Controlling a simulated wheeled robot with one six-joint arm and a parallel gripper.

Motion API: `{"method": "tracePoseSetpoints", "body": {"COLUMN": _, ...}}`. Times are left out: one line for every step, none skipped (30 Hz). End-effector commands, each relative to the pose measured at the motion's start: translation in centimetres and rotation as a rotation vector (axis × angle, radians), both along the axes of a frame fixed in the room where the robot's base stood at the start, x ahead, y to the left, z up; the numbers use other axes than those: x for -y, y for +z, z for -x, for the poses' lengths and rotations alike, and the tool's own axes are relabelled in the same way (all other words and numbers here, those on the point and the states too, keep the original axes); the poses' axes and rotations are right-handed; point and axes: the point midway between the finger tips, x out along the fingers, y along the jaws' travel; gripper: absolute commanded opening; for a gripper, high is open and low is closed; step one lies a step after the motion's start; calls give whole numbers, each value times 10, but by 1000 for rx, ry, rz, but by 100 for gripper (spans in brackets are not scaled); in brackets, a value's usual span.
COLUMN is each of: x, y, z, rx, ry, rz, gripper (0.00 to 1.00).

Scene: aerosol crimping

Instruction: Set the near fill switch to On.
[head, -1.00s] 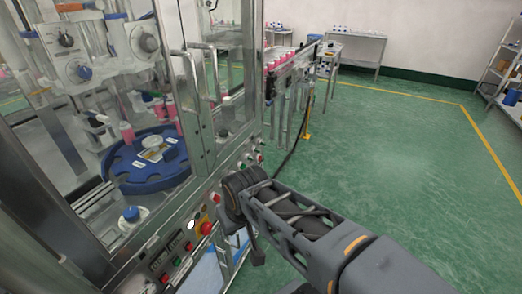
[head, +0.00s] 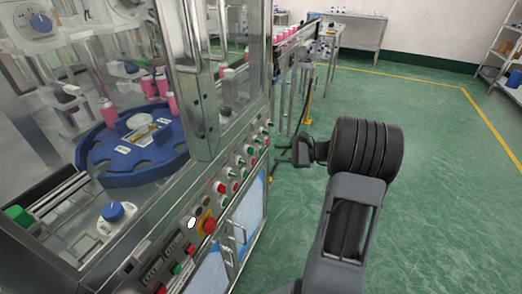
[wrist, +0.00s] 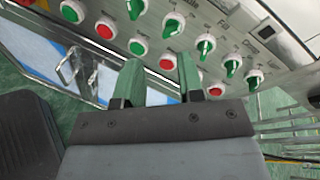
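The machine's control panel (head: 222,190) carries a row of green-handled rotary switches with red and green round buttons beside them. In the wrist view several switches run diagonally, including one at the top (wrist: 136,8), one right of it (wrist: 173,26) and one further right (wrist: 206,45). Their labels are too small to read surely, so I cannot tell which is the near fill switch. My gripper (wrist: 160,62) is open and empty, its two fingers apart and pointing at the panel, with a red button (wrist: 167,61) visible between them. In the head view my gripper (head: 280,151) is right of the panel.
A red emergency stop (head: 209,226) sits on the panel's nearer part. Cabinet doors with bar handles (head: 238,233) lie below. A blue turntable (head: 100,160) with pink bottles is behind glass. A conveyor (head: 293,45) stands beyond. The green floor at right is clear.

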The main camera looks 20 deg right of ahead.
Motion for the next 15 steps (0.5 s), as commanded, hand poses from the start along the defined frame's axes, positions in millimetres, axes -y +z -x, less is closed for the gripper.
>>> {"method": "tracePoseSetpoints", "body": {"x": 20, "y": -13, "z": -4, "rx": 12, "ry": -56, "rz": -60, "gripper": 35}}
{"method": "tracePoseSetpoints", "body": {"x": 29, "y": -16, "z": -7, "rx": 21, "ry": -84, "rz": -91, "gripper": 35}}
{"method": "tracePoseSetpoints", "body": {"x": 40, "y": -19, "z": -9, "rx": 34, "ry": -116, "rz": -127, "gripper": 35}}
{"method": "tracePoseSetpoints", "body": {"x": 47, "y": -21, "z": -10, "rx": 41, "ry": -137, "rz": -148, "gripper": 35}}
{"method": "tracePoseSetpoints", "body": {"x": 53, "y": -23, "z": -11, "rx": 48, "ry": -154, "rz": -167, "gripper": 35}}
{"method": "tracePoseSetpoints", "body": {"x": 59, "y": -24, "z": -13, "rx": 57, "ry": -172, "rz": -188, "gripper": 35}}
{"method": "tracePoseSetpoints", "body": {"x": 62, "y": -25, "z": -14, "rx": 62, "ry": -182, "rz": -199, "gripper": 35}}
{"method": "tracePoseSetpoints", "body": {"x": 64, "y": -26, "z": -15, "rx": 66, "ry": -191, "rz": -208, "gripper": 35}}
{"method": "tracePoseSetpoints", "body": {"x": 64, "y": -26, "z": -18, "rx": 69, "ry": -198, "rz": -217, "gripper": 35}}
{"method": "tracePoseSetpoints", "body": {"x": 63, "y": -26, "z": -21, "rx": 72, "ry": -202, "rz": -221, "gripper": 35}}
{"method": "tracePoseSetpoints", "body": {"x": 62, "y": -26, "z": -23, "rx": 73, "ry": -204, "rz": -224, "gripper": 35}}
{"method": "tracePoseSetpoints", "body": {"x": 58, "y": -26, "z": -28, "rx": 74, "ry": -204, "rz": -225, "gripper": 35}}
{"method": "tracePoseSetpoints", "body": {"x": 54, "y": -26, "z": -31, "rx": 74, "ry": -204, "rz": -225, "gripper": 35}}
{"method": "tracePoseSetpoints", "body": {"x": 50, "y": -26, "z": -35, "rx": 73, "ry": -203, "rz": -225, "gripper": 35}}
{"method": "tracePoseSetpoints", "body": {"x": 45, "y": -25, "z": -41, "rx": 73, "ry": -202, "rz": -225, "gripper": 35}}
